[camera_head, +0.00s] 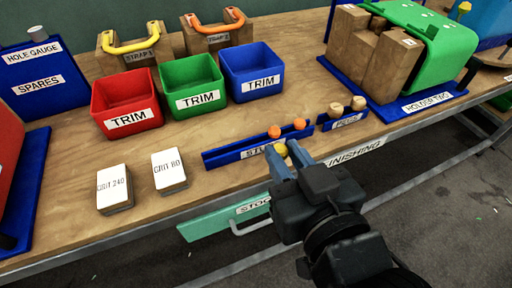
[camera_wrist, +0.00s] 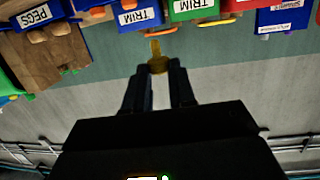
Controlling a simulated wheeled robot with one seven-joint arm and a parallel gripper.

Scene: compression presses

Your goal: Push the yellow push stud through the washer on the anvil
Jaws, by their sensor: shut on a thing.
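The yellow push stud (camera_head: 281,150) is between the fingertips of my gripper (camera_head: 281,162), just in front of the blue stud rack (camera_head: 222,156). In the wrist view the stud (camera_wrist: 156,52) sticks out beyond the two fingertips (camera_wrist: 158,72), which are shut on its wider end. Two orange-headed studs (camera_head: 274,132) stand in the rack. I cannot make out the washer or the anvil in either view.
A blue pegs rack (camera_head: 326,125) stands right of the stud rack. Red (camera_head: 120,95), green (camera_head: 192,77) and blue (camera_head: 252,67) trim bins stand behind. Two grit blocks (camera_head: 169,171) lie left. A wooden fixture with a green cover (camera_head: 425,50) stands at the right.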

